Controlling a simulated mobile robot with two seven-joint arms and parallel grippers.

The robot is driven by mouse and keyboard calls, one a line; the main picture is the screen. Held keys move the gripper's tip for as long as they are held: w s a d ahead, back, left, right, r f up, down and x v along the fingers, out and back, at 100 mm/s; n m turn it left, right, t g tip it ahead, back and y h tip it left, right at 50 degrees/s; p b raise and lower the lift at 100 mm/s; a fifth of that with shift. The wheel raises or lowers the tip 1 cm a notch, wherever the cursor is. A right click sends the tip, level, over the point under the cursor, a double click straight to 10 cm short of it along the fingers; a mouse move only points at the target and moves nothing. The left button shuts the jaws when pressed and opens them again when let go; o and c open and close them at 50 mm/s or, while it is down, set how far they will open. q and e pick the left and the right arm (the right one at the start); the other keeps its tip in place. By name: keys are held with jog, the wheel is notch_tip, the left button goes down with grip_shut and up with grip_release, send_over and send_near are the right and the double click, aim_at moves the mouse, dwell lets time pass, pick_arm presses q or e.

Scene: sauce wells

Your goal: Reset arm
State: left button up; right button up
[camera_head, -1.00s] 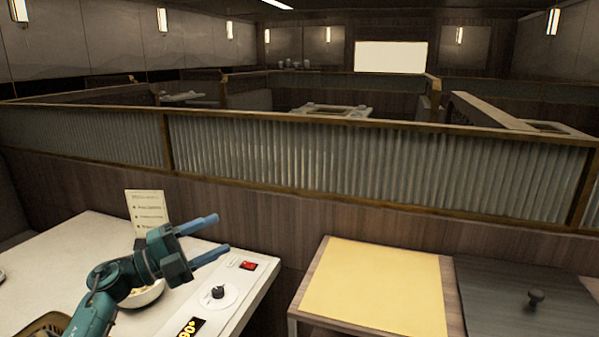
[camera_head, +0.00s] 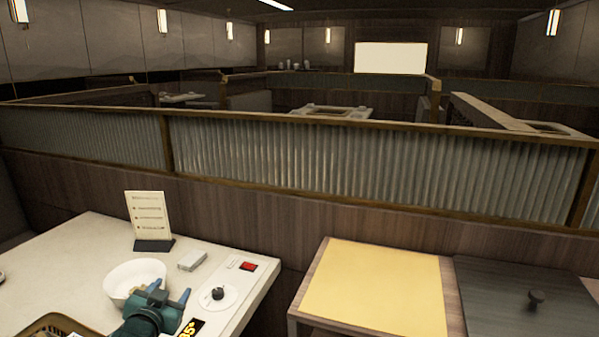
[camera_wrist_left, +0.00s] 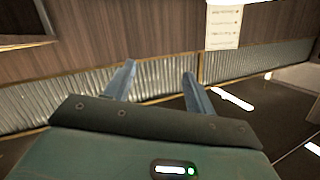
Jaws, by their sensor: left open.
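My left gripper (camera_head: 169,296) is low at the bottom left of the head view, above the white table (camera_head: 84,252). It is just in front of and to the right of a white bowl (camera_head: 121,277), whose near side it partly covers. In the left wrist view my left gripper (camera_wrist_left: 158,80) has its two blue fingers apart with nothing between them. The wooden partition (camera_wrist_left: 160,40) and a menu card (camera_wrist_left: 222,27) show beyond the fingers there. My right gripper is not in view.
The menu card (camera_head: 149,216) stands behind the bowl. A small grey box (camera_head: 192,261), a control dial (camera_head: 218,294) and a red switch (camera_head: 248,266) are at the table's right. A basket (camera_head: 50,327) is at the bottom left. A yellow-topped side table (camera_head: 380,285) is clear.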

pick_arm(q)
jog(key=s+d+f+g+h, duration=0.1)
jog(key=s+d+f, duration=0.3)
jog(key=s+f, duration=0.25)
jog(key=s+d+f+g+h, duration=0.1)
jog(key=s+d+f, duration=0.35)
jog(key=s, duration=0.35)
jog(key=s+d+f+g, duration=0.1)
jog(key=s+d+f, duration=0.1)
jog(key=s, duration=0.7)
jog(key=s+d+f+g+h, duration=0.1)
jog(key=s+d, duration=0.3)
jog(key=s, duration=0.5)
jog(key=shift+d+f+n+g+h, duration=0.3)
jog(key=shift+d+f+g, duration=0.05)
jog(key=shift+f+g, duration=0.15)
